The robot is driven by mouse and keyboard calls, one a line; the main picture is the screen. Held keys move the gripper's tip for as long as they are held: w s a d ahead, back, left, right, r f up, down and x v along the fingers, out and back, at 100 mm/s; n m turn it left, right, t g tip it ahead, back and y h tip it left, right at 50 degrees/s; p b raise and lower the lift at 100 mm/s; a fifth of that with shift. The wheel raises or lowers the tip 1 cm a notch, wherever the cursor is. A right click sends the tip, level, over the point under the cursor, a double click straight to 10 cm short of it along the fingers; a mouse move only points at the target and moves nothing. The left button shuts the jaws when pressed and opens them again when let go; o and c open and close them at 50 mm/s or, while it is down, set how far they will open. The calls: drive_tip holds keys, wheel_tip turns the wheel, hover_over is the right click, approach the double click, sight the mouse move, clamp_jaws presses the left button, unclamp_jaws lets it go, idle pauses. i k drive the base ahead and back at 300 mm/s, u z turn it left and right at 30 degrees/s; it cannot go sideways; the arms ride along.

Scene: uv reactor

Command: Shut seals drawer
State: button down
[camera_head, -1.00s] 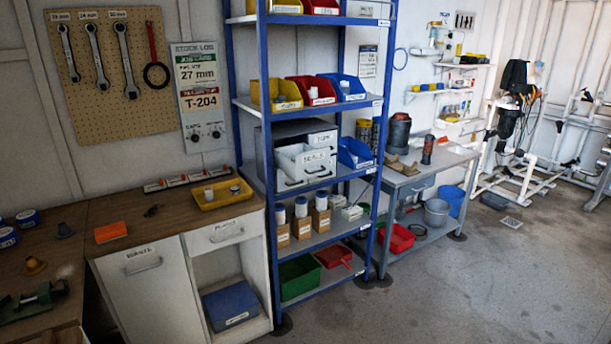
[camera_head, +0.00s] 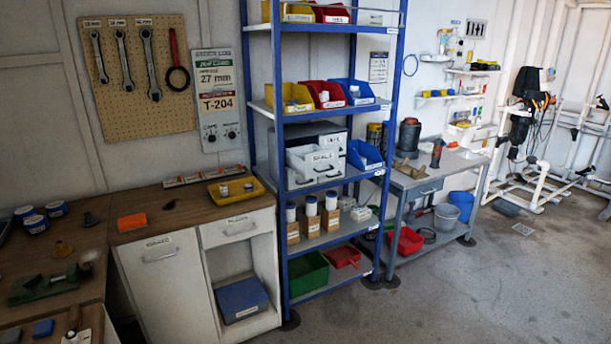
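The seals drawer (camera_head: 316,161) is a white drawer with a dark handle. It sits in a small cabinet (camera_head: 290,131) on the middle shelf of the blue rack. It is pulled out, and its front stands forward of the cabinet with part of its open top showing. Another labelled drawer front (camera_head: 330,141) lies above and to its right, further back. The drawer's contents are too small to tell. My gripper is not in view.
The blue rack (camera_head: 281,220) holds coloured bins above and bottles below the drawer. A blue bin (camera_head: 364,156) stands right of the drawer. A wooden-topped bench (camera_head: 190,217) is at left, a grey workbench (camera_head: 425,178) at right. The floor (camera_head: 440,300) in front is clear.

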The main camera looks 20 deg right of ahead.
sight(318, 162)
drive_tip(key=u, duration=0.25)
drive_tip(key=i, duration=1)
drive_tip(key=u, duration=0.1)
drive_tip(key=k, duration=0.9)
drive_tip(key=z, duration=0.25)
drive_tip(key=i, duration=0.25)
drive_tip(key=u, duration=0.1)
